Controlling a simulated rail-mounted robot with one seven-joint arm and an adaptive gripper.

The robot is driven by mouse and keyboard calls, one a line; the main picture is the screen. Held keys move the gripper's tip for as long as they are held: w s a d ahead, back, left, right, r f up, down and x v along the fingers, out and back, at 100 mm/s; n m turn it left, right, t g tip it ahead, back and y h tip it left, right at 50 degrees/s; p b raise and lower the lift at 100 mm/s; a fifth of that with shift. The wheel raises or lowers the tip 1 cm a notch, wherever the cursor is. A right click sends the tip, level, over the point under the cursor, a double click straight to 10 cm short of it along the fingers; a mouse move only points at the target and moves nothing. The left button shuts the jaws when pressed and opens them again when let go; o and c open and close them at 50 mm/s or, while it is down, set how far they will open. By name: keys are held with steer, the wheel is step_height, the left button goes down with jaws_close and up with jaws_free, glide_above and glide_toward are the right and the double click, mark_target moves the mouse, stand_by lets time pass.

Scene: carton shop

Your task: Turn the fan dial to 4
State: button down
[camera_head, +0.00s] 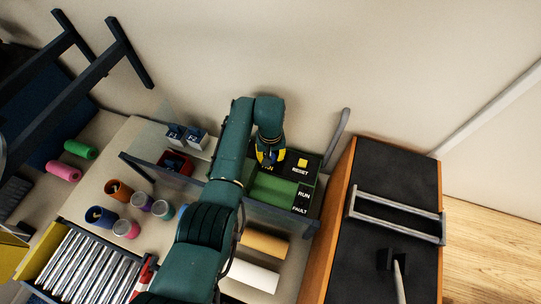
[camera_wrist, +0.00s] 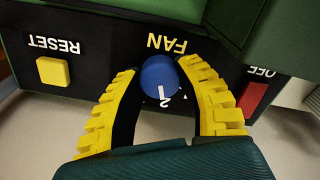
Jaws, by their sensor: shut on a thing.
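The fan dial (camera_wrist: 159,77) is a round blue knob on a black control panel (camera_wrist: 105,70), under an upside-down FAN label in the wrist view.
A yellow RESET button (camera_wrist: 53,71) and a red OFF switch (camera_wrist: 254,99) flank the dial. A dark-topped bench (camera_head: 380,170) with a metal handle stands right of the panel. Several cups, including an orange one (camera_head: 119,190), and a roller tray (camera_head: 75,262) lie left of my arm.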

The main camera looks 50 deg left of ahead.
steer(key=shift+m, duration=0.3)
steer(key=m, duration=0.3)
steer(key=shift+f+m, duration=0.1)
steer(key=shift+m, duration=0.2)
steer(key=m+b, duration=0.1)
steer(key=m, duration=0.7)
steer(key=shift+m, duration=1.9)
steer(key=c, duration=0.6)
jaws_free()
